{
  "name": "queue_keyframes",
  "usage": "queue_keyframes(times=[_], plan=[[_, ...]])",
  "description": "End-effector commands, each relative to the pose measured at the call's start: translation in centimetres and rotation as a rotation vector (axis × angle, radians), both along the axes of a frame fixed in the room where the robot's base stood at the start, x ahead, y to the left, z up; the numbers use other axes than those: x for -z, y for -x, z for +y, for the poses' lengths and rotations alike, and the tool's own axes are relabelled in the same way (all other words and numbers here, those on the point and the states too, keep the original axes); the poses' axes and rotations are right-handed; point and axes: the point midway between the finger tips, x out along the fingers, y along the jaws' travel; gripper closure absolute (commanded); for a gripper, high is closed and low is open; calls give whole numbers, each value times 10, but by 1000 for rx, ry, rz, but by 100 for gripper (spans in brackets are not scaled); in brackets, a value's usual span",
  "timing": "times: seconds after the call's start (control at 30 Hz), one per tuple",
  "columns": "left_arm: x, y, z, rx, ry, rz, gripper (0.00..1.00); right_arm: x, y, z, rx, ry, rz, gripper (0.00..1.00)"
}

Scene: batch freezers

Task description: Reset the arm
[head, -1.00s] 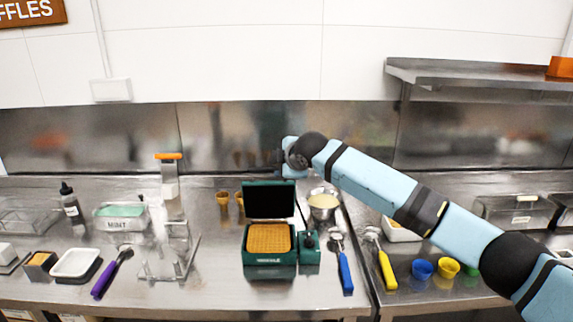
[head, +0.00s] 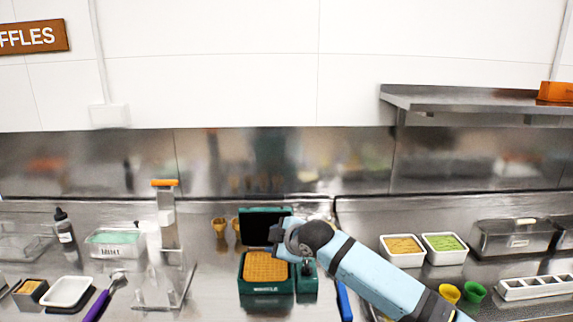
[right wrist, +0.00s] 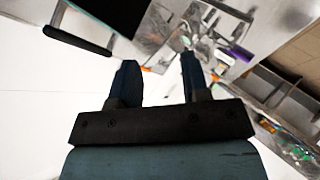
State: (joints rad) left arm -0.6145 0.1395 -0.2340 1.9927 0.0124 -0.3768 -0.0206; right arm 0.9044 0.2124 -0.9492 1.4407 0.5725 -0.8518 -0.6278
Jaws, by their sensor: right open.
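My right arm reaches in from the right in the head view, with its wrist (head: 312,238) in front of the right side of the open green waffle maker (head: 266,286). A golden waffle (head: 265,266) lies on its lower plate. My right gripper (right wrist: 157,75) shows in the right wrist view with its two dark fingers apart and nothing between them. In the head view the fingers are hard to make out. My left gripper is in neither view.
A blue-handled tool (head: 343,300) lies right of the waffle maker, partly covered by my arm. A clear stand with an orange top (head: 165,183) is to the left. Food tubs (head: 402,250) stand at right. A steel shelf (head: 450,102) juts from the wall.

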Motion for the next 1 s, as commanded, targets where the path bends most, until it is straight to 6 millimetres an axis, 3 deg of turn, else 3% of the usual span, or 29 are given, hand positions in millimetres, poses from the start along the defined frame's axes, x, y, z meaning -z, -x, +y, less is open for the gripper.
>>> queue_keyframes(times=[0.03, 0.1, 0.27, 0.47, 0.8, 1.0], plan=[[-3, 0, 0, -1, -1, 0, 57, 23, 16, 1, 13, -55, 37, 57], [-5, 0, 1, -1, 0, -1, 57, 48, 35, -1, 43, -130, 75, 57], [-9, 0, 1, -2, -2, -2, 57, 100, 81, -13, 130, -290, 160, 57], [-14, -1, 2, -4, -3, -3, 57, 159, 143, -43, 274, -462, 256, 57], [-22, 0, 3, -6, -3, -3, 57, 240, 270, -126, 583, -658, 372, 57], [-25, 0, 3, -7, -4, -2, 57, 268, 352, -182, 762, -704, 400, 57]])
